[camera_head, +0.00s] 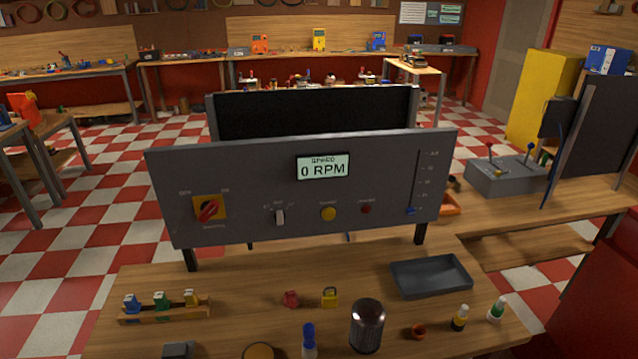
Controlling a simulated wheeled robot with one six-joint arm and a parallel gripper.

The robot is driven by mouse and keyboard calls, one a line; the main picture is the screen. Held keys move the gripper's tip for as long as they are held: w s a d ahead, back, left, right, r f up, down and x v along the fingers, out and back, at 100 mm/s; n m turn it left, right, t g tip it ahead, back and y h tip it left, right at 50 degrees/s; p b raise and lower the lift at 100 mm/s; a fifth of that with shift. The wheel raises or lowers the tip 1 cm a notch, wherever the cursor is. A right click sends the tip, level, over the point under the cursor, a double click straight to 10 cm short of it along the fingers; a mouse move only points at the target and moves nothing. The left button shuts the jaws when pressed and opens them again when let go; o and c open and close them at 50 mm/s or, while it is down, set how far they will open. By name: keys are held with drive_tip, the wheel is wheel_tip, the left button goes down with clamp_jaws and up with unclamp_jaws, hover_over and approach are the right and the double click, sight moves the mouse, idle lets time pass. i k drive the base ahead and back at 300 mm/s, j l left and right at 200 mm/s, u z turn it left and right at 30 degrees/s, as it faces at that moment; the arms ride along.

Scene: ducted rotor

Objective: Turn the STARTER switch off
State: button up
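A grey control panel (240,165) stands on legs at the back of the wooden bench. Its display (323,167) reads 0 RPM. At its left is a red rotary handle (208,210) on a yellow plate, lying diagonally from lower left to upper right. To its right are a small pale toggle (280,217), a round yellow button (328,213), a small red round part (366,208) and a blue slider knob (411,211) low in its slot. The small labels are too blurred to tell which control is marked STARTER. My gripper is not in view.
On the bench (230,285) are a rack of small coloured items (163,306), a yellow padlock (330,297), a dark tray (431,276), a dark shiny cylinder (367,326) and small bottles (497,310). A grey lever box (505,175) stands at the right.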

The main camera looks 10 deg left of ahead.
sight(209, 209)
drive_tip(key=u, duration=1.35)
